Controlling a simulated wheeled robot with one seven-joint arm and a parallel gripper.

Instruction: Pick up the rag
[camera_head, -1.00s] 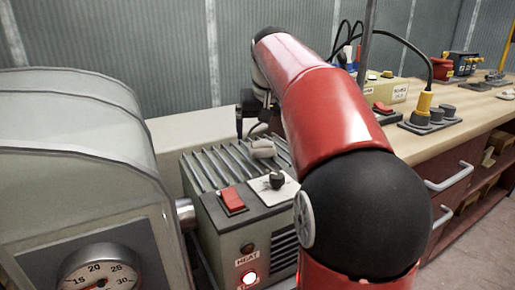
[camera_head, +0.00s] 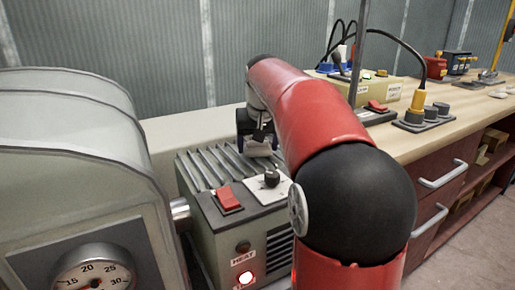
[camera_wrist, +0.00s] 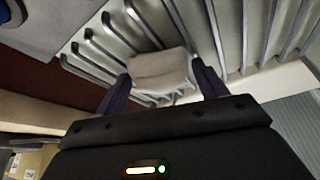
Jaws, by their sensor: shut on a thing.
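The rag (camera_wrist: 160,68) is a small folded beige-grey cloth. In the wrist view it sits between the two dark fingers of my gripper (camera_wrist: 164,84), which are shut on it from both sides. In the head view the rag (camera_head: 258,148) shows just below my gripper (camera_head: 257,135), at the ribbed top of the grey heater (camera_head: 205,168). I cannot tell whether it still touches the ribs. My red arm hides part of the heater's right side.
The heater has a red switch (camera_head: 229,198), a black knob (camera_head: 272,179) and a lit HEAT lamp (camera_head: 246,278). A grey rounded housing with a dial (camera_head: 92,272) stands close on the left. A wooden bench (camera_head: 440,131) with plugs and boxes is on the right.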

